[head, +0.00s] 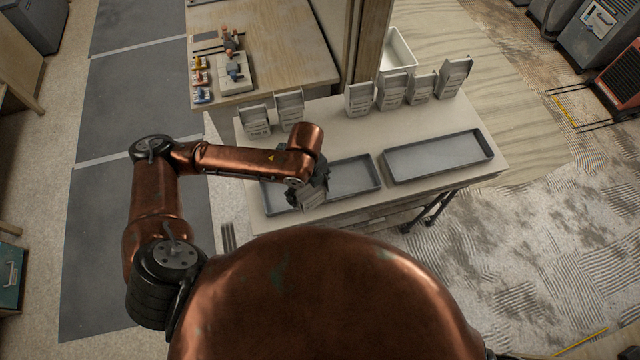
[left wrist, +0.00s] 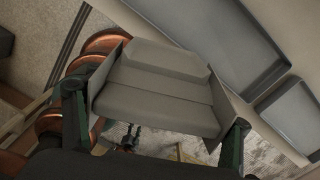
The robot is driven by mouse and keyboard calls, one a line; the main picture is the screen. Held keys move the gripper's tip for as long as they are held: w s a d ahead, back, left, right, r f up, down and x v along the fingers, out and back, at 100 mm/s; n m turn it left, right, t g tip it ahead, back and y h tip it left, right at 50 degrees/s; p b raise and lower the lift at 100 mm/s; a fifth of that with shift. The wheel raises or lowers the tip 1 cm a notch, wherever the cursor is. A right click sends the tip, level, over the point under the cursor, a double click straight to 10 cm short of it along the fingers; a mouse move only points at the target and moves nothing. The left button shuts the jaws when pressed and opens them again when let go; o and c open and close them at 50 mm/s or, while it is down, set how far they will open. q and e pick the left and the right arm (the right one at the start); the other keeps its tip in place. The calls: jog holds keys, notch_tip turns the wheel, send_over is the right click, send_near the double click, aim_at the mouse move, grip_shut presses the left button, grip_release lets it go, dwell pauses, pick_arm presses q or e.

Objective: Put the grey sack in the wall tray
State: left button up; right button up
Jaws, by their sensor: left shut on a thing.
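My left gripper (head: 316,184) is shut on a grey sack (head: 311,199), held over the left tray in the head view. In the left wrist view the sack (left wrist: 160,85) fills the space between the two fingers of the gripper (left wrist: 155,128). A shallow grey left tray (head: 355,176) lies on the pale table, partly hidden by my arm and the sack. I cannot tell which is the wall tray.
Several similar grey sacks, including one at the right end (head: 454,76), stand along the back of the pale table (head: 330,120). A wooden bench (head: 285,65) with small tools adjoins behind it. A post (head: 367,40) and a white bin (head: 397,50) stand behind.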

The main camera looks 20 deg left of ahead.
pick_arm(q)
jog(key=m, duration=0.2)
jog(key=d+m, duration=0.1)
jog(key=m, duration=0.1)
jog(key=shift+s+f, duration=0.3)
jog(key=shift+s, duration=0.05)
jog(key=shift+a+f, duration=0.1)
jog(key=shift+a, duration=0.05)
jog(key=w+a+f, duration=0.1)
jog(key=a+f, duration=0.3)
jog(key=w+a+f, duration=0.2)
jog(key=a+f, duration=0.2)
jog(key=w+a+f+p, duration=0.1)
jog(key=w+a+f, duration=0.1)
jog(key=a+f, duration=0.2)
jog(key=shift+w+a+f, duration=0.2)
jog(key=shift+a+f, duration=0.1)
jog(key=shift+f, duration=0.2)
jog(key=o, duration=1.5)
jog(key=shift+f, duration=0.1)
jog(key=shift+o, duration=0.2)
